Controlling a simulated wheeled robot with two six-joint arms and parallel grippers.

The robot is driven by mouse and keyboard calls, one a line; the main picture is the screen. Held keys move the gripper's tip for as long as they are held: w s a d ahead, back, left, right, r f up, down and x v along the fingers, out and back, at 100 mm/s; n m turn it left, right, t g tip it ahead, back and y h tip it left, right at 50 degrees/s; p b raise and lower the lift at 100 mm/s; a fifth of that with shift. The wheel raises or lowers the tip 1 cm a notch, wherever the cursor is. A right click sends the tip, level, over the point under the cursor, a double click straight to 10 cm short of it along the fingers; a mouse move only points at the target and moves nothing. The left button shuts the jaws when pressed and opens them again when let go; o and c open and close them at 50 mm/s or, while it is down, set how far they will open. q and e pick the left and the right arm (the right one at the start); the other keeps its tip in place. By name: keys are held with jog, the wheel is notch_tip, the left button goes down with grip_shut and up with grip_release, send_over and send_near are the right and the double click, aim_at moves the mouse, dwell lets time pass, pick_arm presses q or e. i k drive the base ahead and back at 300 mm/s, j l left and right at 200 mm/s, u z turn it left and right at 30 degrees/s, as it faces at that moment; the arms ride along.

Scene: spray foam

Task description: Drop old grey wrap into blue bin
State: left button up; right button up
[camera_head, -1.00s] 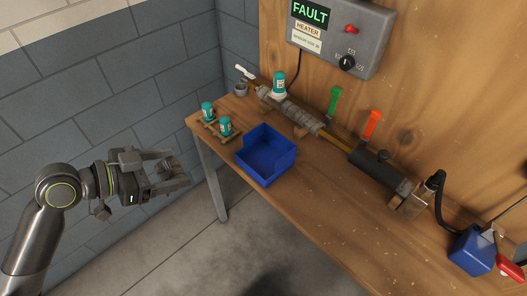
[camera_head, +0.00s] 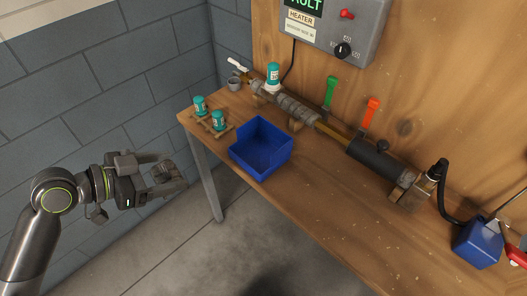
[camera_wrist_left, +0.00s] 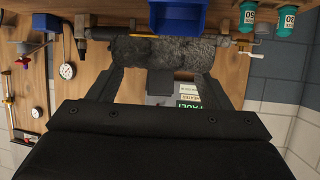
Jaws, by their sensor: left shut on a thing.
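The old grey wrap (camera_wrist_left: 160,55) is a rough, fuzzy dark grey piece. It lies across between the two fingers of my left gripper (camera_head: 165,174), which is shut on it. In the head view the wrap is small and dark at the fingertips, held in the air left of the table. The blue bin (camera_head: 258,150) is an open-topped box on the table, to the right of the gripper and apart from it. It also shows at the top of the left wrist view (camera_wrist_left: 178,17). My right gripper is not in view.
The wooden table (camera_head: 330,210) carries a pipe (camera_head: 332,131) with clamps along its back. Teal cans (camera_head: 218,120) stand left of the bin, one more on the pipe (camera_head: 273,75). A control box (camera_head: 335,28) hangs on the board.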

aim_at(255, 156)
jog(key=j+z, duration=0.15)
jog(key=z, duration=0.95)
jog(key=k+j+z, duration=0.25)
jog(key=j, duration=0.1)
